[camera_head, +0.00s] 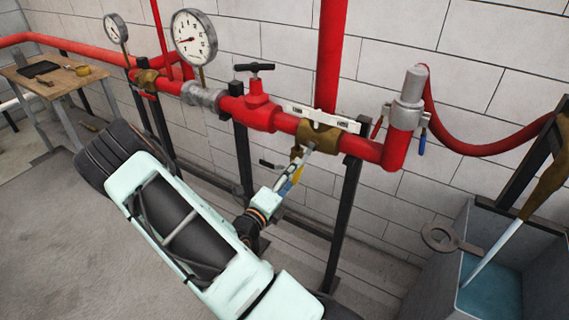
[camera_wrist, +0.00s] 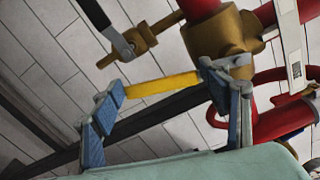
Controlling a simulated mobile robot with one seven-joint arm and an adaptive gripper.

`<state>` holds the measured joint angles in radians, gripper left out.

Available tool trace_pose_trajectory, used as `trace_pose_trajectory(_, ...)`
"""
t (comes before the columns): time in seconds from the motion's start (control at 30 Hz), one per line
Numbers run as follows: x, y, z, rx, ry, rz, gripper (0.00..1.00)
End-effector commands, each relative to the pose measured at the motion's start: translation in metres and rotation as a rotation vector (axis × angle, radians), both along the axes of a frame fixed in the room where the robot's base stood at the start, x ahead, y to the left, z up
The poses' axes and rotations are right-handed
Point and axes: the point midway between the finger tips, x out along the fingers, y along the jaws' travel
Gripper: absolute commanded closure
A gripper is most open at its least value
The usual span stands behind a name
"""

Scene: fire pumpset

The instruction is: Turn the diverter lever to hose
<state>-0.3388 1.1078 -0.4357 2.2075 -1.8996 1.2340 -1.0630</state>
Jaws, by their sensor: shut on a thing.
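The brass diverter body (camera_head: 320,137) sits on the red pipe, right of the red valve with a black handle; it also shows at the top right of the wrist view (camera_wrist: 228,38). A yellow lever (camera_wrist: 162,84) lies below it and spans between my two blue-padded fingers. My gripper (camera_head: 292,180) is shut on this lever, just below the brass body; the fingers stand apart by the lever's visible length (camera_wrist: 160,88). The lever's joint with the body is partly hidden by the right finger. A small brass fitting with a grey-black handle (camera_wrist: 118,36) is at the upper left.
A white label plate (camera_head: 322,118) is above the brass body. A grey vertical fitting (camera_head: 407,100) with a red and a blue handle stands right, feeding a red hose (camera_head: 480,148). Dark posts (camera_head: 343,225) carry the pipe. A grey tank (camera_head: 490,225) stands at lower right; a wooden table (camera_head: 60,80) at left.

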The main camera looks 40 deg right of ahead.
Motion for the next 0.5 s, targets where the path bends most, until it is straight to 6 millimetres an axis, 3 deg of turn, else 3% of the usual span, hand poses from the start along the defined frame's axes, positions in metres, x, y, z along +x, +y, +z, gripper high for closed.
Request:
trace_pose_trajectory(0.03, -0.002, -0.005, 0.007, -0.026, 0.035, 0.0, 0.74)
trace_pose_trajectory(0.5, -0.023, -0.014, 0.0, -0.109, 0.236, -0.003, 0.74)
